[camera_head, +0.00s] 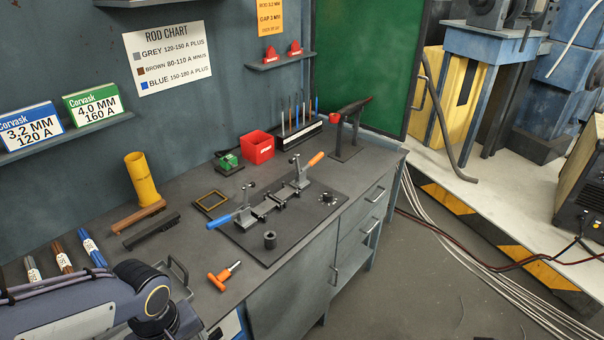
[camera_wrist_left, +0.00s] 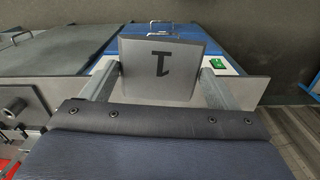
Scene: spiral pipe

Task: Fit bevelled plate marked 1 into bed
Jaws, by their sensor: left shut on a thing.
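A grey plate marked 1 (camera_wrist_left: 185,76) shows in the left wrist view, its number upside down in the picture. My left gripper (camera_wrist_left: 161,70) is shut on it, one finger at each side edge. In the head view my left arm comes in at the lower left; the fingers and the plate are hidden there. The bed appears to be the dark fixture board (camera_head: 315,212) on the bench, with two toggle clamps, one blue-handled (camera_head: 221,221) and one orange-handled (camera_head: 316,159), and small grey blocks (camera_head: 268,207) between them. My right gripper is not in view.
An orange-handled tool (camera_head: 219,281) lies in front of the board. A black socket (camera_head: 270,240) stands on the board. A brass frame (camera_head: 211,202), yellow cylinder (camera_head: 142,178), red box (camera_head: 257,148) and rod rack stand behind.

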